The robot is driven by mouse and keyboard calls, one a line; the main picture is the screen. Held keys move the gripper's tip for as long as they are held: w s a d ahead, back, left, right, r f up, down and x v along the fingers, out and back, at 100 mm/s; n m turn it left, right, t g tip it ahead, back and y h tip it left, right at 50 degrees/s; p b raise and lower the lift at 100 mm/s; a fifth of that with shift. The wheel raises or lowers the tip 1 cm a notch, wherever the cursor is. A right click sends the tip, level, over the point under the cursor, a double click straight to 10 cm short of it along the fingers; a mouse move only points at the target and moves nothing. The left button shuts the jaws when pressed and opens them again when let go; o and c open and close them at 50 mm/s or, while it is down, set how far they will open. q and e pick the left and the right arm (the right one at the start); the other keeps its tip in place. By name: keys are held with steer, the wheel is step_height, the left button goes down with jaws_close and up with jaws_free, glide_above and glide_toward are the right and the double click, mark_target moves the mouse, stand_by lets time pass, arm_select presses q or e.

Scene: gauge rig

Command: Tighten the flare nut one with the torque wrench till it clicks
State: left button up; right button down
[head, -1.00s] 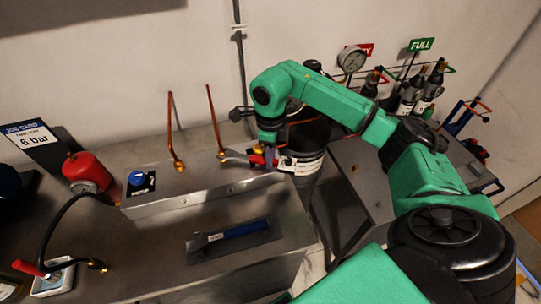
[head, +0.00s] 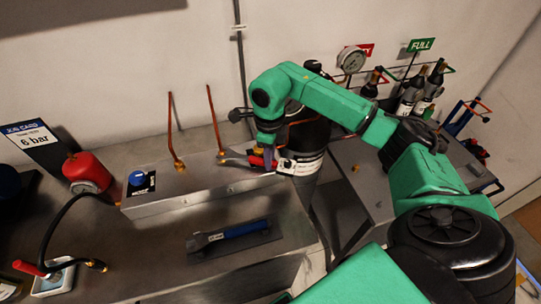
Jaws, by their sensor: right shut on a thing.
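Two copper pipes rise from brass flare nuts on the grey metal block: a left nut (head: 179,165) and a right nut (head: 222,158). I cannot tell which is number one. A second, blue-handled wrench (head: 238,230) lies on a dark mat on the bench. My left gripper is not in view.
A blue knob (head: 137,179) sits on the block's left end. A red cylinder (head: 88,172), a 6 bar card (head: 36,143) and a black hose (head: 62,217) stand left. A dark cylinder (head: 307,140) stands behind my right gripper. The bench front is mostly clear.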

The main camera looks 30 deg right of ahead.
steer(key=shift+s+a+m+p, duration=0.3)
steer(key=shift+s+a+m, duration=0.5)
steer(key=shift+a+m, duration=0.3)
steer(key=shift+s+a+m, duration=0.45)
steer(key=shift+a+m, duration=0.25)
steer(key=shift+a, duration=0.05)
stand_by(0.5)
steer(key=shift+s+a+m, duration=0.3)
steer(key=shift+a+m, duration=0.4)
steer(key=shift+a, duration=0.15)
steer(key=shift+s+a+m, duration=0.25)
steer(key=shift+a+m, duration=0.45)
steer(key=shift+a, duration=0.1)
stand_by(0.7)
steer(key=shift+d, duration=0.2)
steer(key=shift+w+d+n, duration=0.1)
steer(key=shift+d+n, duration=0.2)
steer(key=shift+n, duration=0.1)
steer(key=shift+w+d+n+b, duration=0.15)
steer(key=shift+d+n+b, duration=0.15)
steer(key=shift+b, duration=0.1)
steer(key=shift+d, duration=0.3)
